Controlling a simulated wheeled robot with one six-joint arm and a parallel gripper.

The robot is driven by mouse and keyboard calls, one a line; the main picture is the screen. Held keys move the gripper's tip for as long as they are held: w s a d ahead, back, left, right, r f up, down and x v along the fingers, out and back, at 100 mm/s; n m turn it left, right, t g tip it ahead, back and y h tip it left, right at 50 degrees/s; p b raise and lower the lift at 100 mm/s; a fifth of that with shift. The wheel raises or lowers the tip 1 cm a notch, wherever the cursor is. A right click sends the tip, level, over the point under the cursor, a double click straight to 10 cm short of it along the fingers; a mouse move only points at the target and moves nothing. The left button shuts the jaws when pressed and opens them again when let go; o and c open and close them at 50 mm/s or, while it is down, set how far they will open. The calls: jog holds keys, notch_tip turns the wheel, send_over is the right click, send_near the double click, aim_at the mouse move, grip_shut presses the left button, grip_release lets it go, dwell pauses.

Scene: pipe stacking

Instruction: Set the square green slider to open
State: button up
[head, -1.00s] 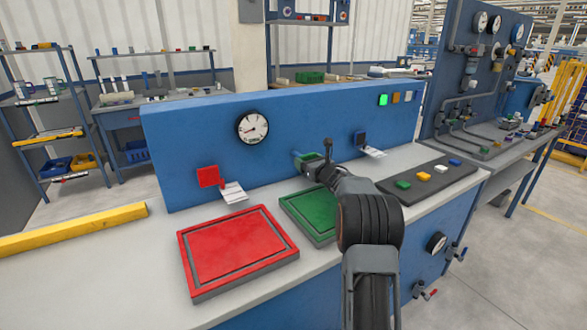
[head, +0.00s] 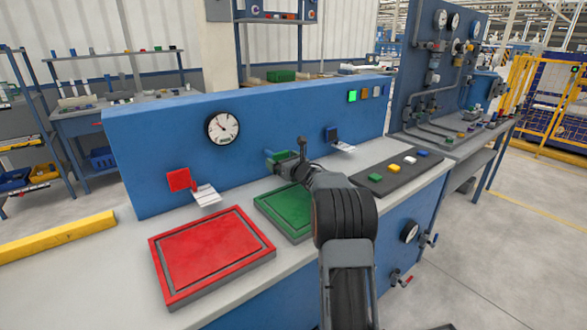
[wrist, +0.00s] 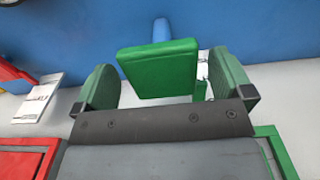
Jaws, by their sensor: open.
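The square green slider (wrist: 158,70) stands out from the blue panel on a short blue stem (wrist: 161,30). In the wrist view it lies between the two green-faced fingers of my open gripper (wrist: 163,82). A gap shows at its right side; its left edge looks very close to the left finger, and I cannot tell if they touch. In the head view the slider (head: 279,156) is partly hidden by my gripper (head: 299,155). A white label behind it is mostly hidden.
A red square plate (head: 212,255) and a green square plate (head: 280,212) lie on the bench. A red square slider (head: 178,180) and a dark blue one (head: 332,134) are on the panel. A dark strip with several coloured blocks (head: 398,170) lies to the right.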

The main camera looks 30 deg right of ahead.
jog(key=s, duration=0.4)
jog(key=s+d, duration=0.1)
jog(key=s, duration=0.3)
jog(key=s+b, duration=0.1)
jog(key=s, duration=0.4)
jog(key=shift+d, duration=0.25)
jog(key=s+a+r+m+g+h+p, duration=0.25)
jog(key=a+r+m+p, duration=0.2)
jog(key=m, duration=0.45)
jog(key=s+a+r+m+g+h+p, duration=0.25)
jog(key=r+m+p, duration=0.25)
jog(key=m, duration=0.4)
jog(key=s+a+m+g+y+p, duration=0.3)
jog(key=s+a+m+g+p, duration=0.6)
jog(key=s+a+m, duration=0.8)
jog(key=s+m, duration=0.2)
jog(key=s, duration=0.2)
jog(key=shift+s+a+r+p, duration=0.15)
jog(key=shift+a+p, duration=0.2)
jog(key=shift+a, duration=0.05)
